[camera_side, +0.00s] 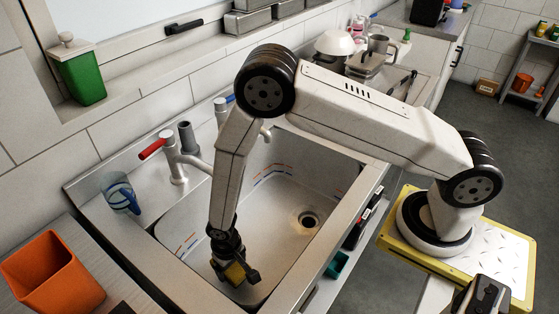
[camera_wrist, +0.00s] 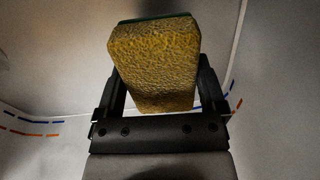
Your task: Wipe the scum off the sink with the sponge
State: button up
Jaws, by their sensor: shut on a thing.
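My gripper (camera_side: 236,276) is down inside the metal sink (camera_side: 290,244), near its front left end. It is shut on a yellow sponge (camera_side: 235,272) with a dark green face. In the wrist view the sponge (camera_wrist: 155,65) sits between the two black fingers of my gripper (camera_wrist: 158,95). Blue and orange dashed marks (camera_side: 270,174) run along the sink's back wall, with more marks (camera_side: 186,243) on its left wall. Similar marks show in the wrist view (camera_wrist: 30,125). I cannot tell whether the sponge touches the sink surface. I cannot make out scum clearly.
A red-handled faucet (camera_side: 178,157) rises behind the sink. An orange container (camera_side: 52,272) sits at the lower left. The drain (camera_side: 309,220) is toward the right of the basin, with bare basin floor around it.

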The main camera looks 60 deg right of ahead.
jog(key=shift+r, duration=2.1)
